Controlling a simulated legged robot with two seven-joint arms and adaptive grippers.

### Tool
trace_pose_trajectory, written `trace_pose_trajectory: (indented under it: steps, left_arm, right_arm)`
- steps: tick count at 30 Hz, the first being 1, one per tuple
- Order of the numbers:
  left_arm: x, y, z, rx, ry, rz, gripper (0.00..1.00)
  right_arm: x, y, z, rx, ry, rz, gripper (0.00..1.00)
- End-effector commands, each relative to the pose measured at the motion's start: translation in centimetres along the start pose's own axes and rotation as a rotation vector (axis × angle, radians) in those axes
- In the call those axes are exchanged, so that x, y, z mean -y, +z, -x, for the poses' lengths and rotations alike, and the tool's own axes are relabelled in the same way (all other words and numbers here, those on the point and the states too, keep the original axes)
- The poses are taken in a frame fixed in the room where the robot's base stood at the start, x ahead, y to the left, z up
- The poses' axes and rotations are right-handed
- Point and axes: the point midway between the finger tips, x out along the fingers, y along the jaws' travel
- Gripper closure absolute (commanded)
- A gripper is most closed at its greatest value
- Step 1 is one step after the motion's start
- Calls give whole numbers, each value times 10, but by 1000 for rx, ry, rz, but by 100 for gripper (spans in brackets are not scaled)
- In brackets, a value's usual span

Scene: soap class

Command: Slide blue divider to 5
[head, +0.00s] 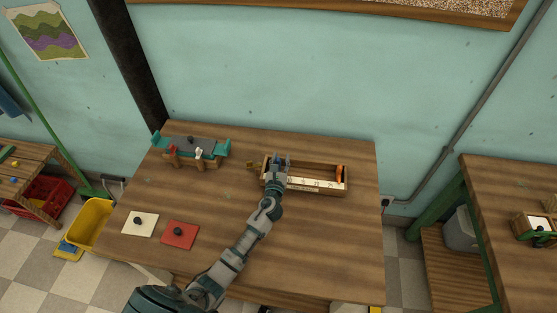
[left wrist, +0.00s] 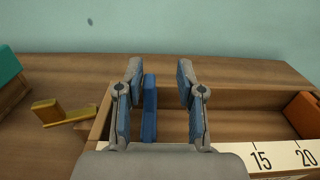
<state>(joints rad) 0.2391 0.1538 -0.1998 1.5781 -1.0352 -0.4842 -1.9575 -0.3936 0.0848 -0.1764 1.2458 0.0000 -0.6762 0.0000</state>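A long wooden box (head: 320,165) with a white number scale (head: 325,184) along its front stands on the table. A blue divider (left wrist: 149,108) stands upright near the left end of the box. An orange divider (head: 340,174) is at its right end and also shows in the left wrist view (left wrist: 303,113). My left gripper (head: 280,160) is over the left part of the box. In the left wrist view it (left wrist: 160,78) is open, with the blue divider between its fingers, close to the left finger. The scale shows 15 and 20; lower numbers are hidden behind my gripper. My right gripper is not in view.
A yellow wooden piece (left wrist: 60,112) lies just left of the box. A teal and wood rack (head: 190,150) stands at the table's back left. A white pad (head: 140,224) and a red pad (head: 180,235) lie at front left. The table right of my arm is clear.

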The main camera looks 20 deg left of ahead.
Motion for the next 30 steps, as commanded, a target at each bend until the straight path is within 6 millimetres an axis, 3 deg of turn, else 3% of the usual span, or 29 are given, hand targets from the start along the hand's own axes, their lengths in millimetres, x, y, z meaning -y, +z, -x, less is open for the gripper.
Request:
trace_pose_trajectory:
  steps: [4,8,21,30]
  left_arm:
    - [-3,-2,-1,-2,2,1,62]
    - [-4,-3,5,-3,1,1,62]
    - [4,-2,96,-3,0,-4,62]
    - [4,-1,120,-1,2,-4,62]
  right_arm:
    - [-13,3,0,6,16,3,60]
    - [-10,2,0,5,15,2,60]
    - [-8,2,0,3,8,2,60]
    - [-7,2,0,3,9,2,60]
